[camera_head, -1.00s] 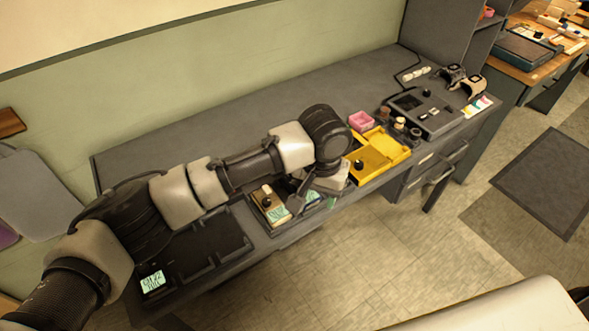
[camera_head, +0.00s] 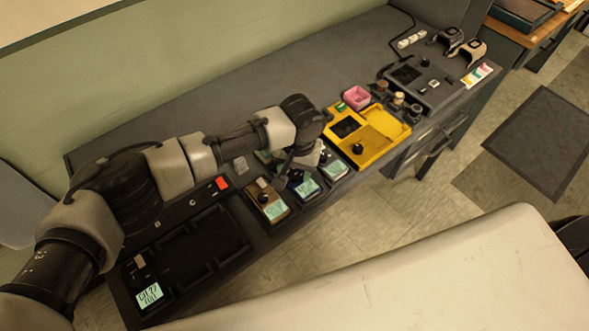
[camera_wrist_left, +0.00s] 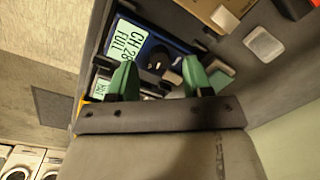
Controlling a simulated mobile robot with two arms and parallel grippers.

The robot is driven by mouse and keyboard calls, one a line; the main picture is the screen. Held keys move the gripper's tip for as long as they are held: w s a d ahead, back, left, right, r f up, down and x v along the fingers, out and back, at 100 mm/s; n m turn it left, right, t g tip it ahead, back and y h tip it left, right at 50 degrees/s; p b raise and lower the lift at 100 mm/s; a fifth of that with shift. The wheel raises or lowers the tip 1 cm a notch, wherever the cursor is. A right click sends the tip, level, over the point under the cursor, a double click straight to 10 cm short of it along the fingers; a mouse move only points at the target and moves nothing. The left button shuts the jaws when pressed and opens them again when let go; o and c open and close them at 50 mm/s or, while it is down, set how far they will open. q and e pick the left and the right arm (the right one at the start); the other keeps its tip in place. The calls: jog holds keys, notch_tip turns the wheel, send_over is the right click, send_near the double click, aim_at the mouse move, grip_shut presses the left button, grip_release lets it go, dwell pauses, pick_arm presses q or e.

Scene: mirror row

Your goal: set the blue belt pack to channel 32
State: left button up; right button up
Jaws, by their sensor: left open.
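The blue belt pack (camera_head: 302,184) stands in the row along the desk's front edge, between a tan pack (camera_head: 268,202) and another pack with a pale green label (camera_head: 335,168). In the left wrist view the blue pack (camera_wrist_left: 150,45) has a label reading CH 28 FULL and a black knob (camera_wrist_left: 158,59). My left gripper (camera_wrist_left: 160,82) is open, its green-tipped fingers apart near the knob. I cannot tell whether they touch it. In the head view the left gripper (camera_head: 288,168) hangs over the back of the blue pack, partly hiding it. My right gripper is out of view.
A dark console (camera_head: 428,82) stands farther right. A dark tray (camera_head: 190,250) lies at the left with a labelled pack (camera_head: 147,296).

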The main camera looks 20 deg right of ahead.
aim_at(294, 177)
pick_arm(q)
jog(key=shift+f, duration=1.05)
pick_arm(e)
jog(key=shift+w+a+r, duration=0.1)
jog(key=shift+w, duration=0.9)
pick_arm(q)
jog(key=c, duration=0.9)
jog(key=shift+m+p, duration=0.35)
jog(key=shift+m, duration=0.25)
grip_shut()
jog(key=shift+m, duration=0.8)
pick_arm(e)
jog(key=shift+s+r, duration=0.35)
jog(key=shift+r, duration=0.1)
pick_arm(q)
jog(key=o, duration=0.9)
grip_release()
